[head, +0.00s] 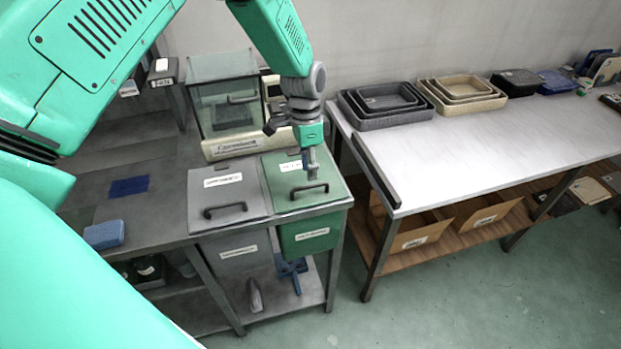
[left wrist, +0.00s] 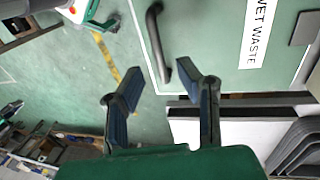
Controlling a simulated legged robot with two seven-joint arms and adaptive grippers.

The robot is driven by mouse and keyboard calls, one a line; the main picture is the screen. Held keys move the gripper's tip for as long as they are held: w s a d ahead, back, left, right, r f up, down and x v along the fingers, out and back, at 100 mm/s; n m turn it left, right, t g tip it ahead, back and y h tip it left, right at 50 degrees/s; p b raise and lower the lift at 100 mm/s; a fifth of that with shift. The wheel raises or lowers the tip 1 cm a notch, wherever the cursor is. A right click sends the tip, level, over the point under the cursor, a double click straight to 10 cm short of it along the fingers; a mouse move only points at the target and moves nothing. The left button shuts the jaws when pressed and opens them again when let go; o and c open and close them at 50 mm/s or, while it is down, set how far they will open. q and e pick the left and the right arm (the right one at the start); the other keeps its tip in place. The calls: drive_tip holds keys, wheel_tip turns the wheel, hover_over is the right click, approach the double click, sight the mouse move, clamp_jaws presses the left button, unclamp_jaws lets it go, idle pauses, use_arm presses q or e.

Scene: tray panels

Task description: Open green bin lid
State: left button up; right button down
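The green bin (head: 307,232) sits in the bench frame, its green lid (head: 326,168) lying flat and closed. A dark bar handle (head: 310,190) stands near the lid's front edge. My left gripper (head: 312,172) points down over the lid, just behind the handle. In the left wrist view the lid (left wrist: 222,40) carries a "WET WASTE" label (left wrist: 257,30). The handle (left wrist: 157,45) lies ahead of the fingertips, in the gap between them. My left gripper (left wrist: 158,85) is open and empty there; contact with the handle cannot be told. My right gripper is not in view.
A grey bin with a closed grey lid (head: 230,185) stands directly left. A clear box (head: 222,90) stands behind the bins. A white-topped table (head: 480,140) with trays (head: 380,103) is to the right, across a narrow gap. Open floor (head: 450,290) lies in front.

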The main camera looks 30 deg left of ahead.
sight(309, 194)
use_arm(q)
drive_tip(key=f, duration=0.2)
drive_tip(key=shift+s+d+f, duration=0.2)
drive_tip(key=shift+d+f, duration=0.1)
drive_tip(key=shift+d, duration=0.05)
drive_tip(key=shift+s+f, duration=0.1)
drive_tip(key=shift+f, duration=0.45)
drive_tip(key=shift+a+f, duration=0.2)
drive_tip(key=shift+a, duration=0.1)
clamp_jaws()
drive_tip(key=shift+d+r, duration=0.2)
